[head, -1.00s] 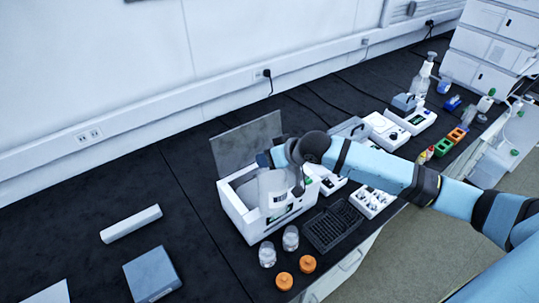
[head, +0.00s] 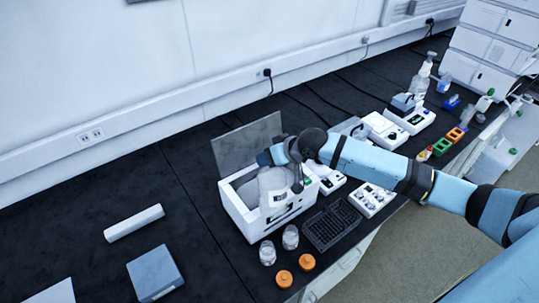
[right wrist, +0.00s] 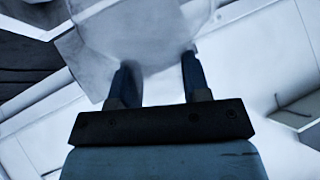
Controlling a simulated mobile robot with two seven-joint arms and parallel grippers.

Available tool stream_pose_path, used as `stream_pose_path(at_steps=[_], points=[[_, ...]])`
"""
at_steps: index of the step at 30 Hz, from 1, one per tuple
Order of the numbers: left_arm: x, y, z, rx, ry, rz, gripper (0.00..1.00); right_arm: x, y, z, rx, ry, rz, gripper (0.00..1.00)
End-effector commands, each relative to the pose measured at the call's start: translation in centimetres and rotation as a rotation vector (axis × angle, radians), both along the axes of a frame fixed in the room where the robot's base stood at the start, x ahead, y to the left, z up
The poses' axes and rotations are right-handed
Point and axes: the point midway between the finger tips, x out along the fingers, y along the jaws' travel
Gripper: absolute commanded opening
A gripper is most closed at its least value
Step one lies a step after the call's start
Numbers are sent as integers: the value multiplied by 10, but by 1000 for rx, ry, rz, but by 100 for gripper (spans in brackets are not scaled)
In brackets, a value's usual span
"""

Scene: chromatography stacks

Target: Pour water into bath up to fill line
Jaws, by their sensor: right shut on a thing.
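The bath is a white box (head: 236,213) on the black bench, with its grey lid (head: 247,145) standing open at the back. A translucent whitish bottle (head: 272,187) with a small dark label is tilted over the bath's opening. My right gripper (head: 285,160) is shut on the bottle; in the right wrist view the two dark fingers (right wrist: 160,75) press against the pale bottle (right wrist: 130,30). The water level and the fill line cannot be made out. My left gripper is not in view.
Two small glass jars (head: 290,237) and two orange caps (head: 306,262) stand in front of the bath. A black rack (head: 332,227) lies to their right. A blue-grey box (head: 155,273) and a white bar (head: 133,222) lie at left. Bench between is clear.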

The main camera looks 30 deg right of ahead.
Motion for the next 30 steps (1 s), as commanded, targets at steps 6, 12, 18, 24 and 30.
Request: stream_pose_path(at_steps=[6,12,18,24,30], points=[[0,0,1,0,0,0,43,1,0,0,2,2,0,0],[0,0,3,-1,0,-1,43,1,0,1,5,9,0,0],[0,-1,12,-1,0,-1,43,2,0,-2,30,66,-1,0],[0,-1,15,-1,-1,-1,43,2,0,-5,40,94,0,0],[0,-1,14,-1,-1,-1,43,2,0,-6,40,94,0,0]])
